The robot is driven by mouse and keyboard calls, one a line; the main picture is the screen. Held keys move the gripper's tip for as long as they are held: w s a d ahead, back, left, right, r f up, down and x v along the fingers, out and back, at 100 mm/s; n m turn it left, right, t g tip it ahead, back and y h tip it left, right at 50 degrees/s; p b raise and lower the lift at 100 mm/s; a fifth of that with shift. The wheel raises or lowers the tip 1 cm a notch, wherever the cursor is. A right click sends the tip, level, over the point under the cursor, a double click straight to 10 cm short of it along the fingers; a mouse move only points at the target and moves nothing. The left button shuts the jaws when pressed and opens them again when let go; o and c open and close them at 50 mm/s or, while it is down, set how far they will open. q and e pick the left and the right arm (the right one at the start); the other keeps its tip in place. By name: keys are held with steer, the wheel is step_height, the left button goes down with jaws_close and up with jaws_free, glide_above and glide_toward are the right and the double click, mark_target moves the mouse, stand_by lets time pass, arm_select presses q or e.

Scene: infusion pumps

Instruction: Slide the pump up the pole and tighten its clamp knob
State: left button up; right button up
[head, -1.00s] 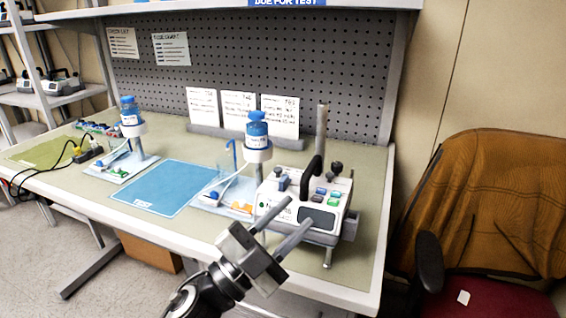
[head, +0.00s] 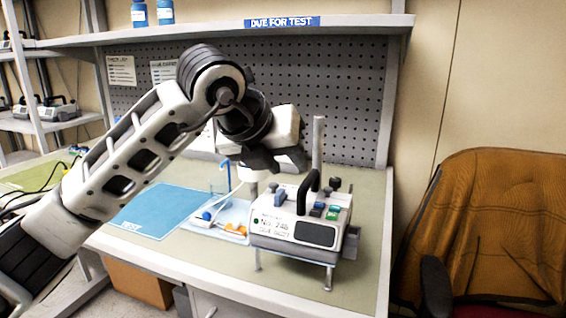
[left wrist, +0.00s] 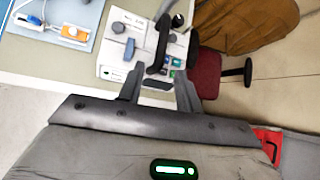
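The white and grey infusion pump (head: 295,230), with a black handle on top, stands on short legs near the bench's front right. It also shows in the left wrist view (left wrist: 117,45), beyond my fingers. The grey pole (head: 318,145) rises behind it. Dark knobs (head: 335,183) show at its top right; I cannot tell which one is the clamp knob. My left gripper (head: 272,165) is above and behind the pump's left part, apart from it. Its two fingers (left wrist: 158,78) are spread with nothing held between them. My right gripper is not in view.
A blue mat (head: 160,212) and a light tray (head: 215,222) with small coloured parts lie left of the pump. My left arm hides part of the bench. The pegboard (head: 355,100) stands behind. The bench is bare to the pump's right. A brown-draped chair (head: 500,210) stands beyond.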

mark_target(304, 183)
arm_select(q)
steer(key=shift+b+x, duration=0.9)
steer(key=shift+x, duration=3.45)
steer(key=shift+s, duration=0.1)
jaws_close()
